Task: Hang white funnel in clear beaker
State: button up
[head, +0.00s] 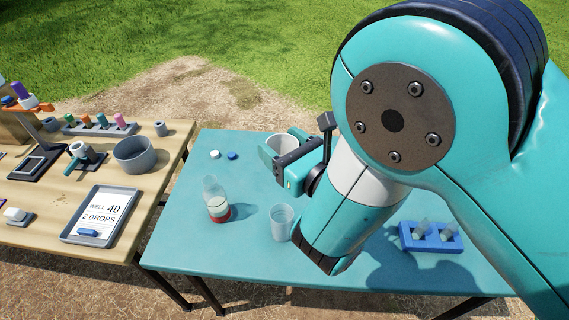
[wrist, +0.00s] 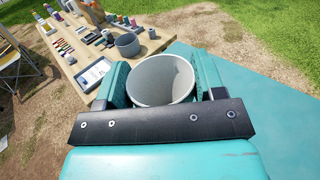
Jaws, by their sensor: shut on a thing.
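My gripper (head: 284,155) is shut on the white funnel (head: 283,141), its fingers on either side of the funnel's wall. In the wrist view the funnel (wrist: 162,79) shows as a wide, round, open mouth between the two fingers (wrist: 163,88); its lower end is hidden. The clear beaker (head: 281,224) stands upright on the teal table, lower in the head view than the funnel and beside my arm. The funnel is apart from the beaker. The beaker does not show in the wrist view.
A clear bottle (head: 215,200) with a red band near its base stands left of the beaker. A white cap (head: 214,154) and blue cap (head: 232,155) lie behind it. A blue rack (head: 431,239) stands right. The wooden table (head: 125,180) at left holds a grey bowl (head: 134,153).

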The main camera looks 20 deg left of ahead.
notch_tip(320, 180, down, 4)
jog(key=b, duration=0.2)
jog(key=shift+s+a+f+b, duration=0.15)
jog(key=shift+b, duration=0.2)
jog(key=shift+r, duration=0.2)
jog(key=shift+f, duration=0.1)
jog(key=shift+f+b, duration=0.55)
notch_tip(320, 180, down, 6)
jog(key=b, duration=0.5)
jog(key=shift+r+b, duration=0.1)
jog(key=shift+b, duration=0.3)
jog(key=shift+f+b, duration=4.15)
jog(key=shift+b, duration=0.05)
jog(key=o, duration=1)
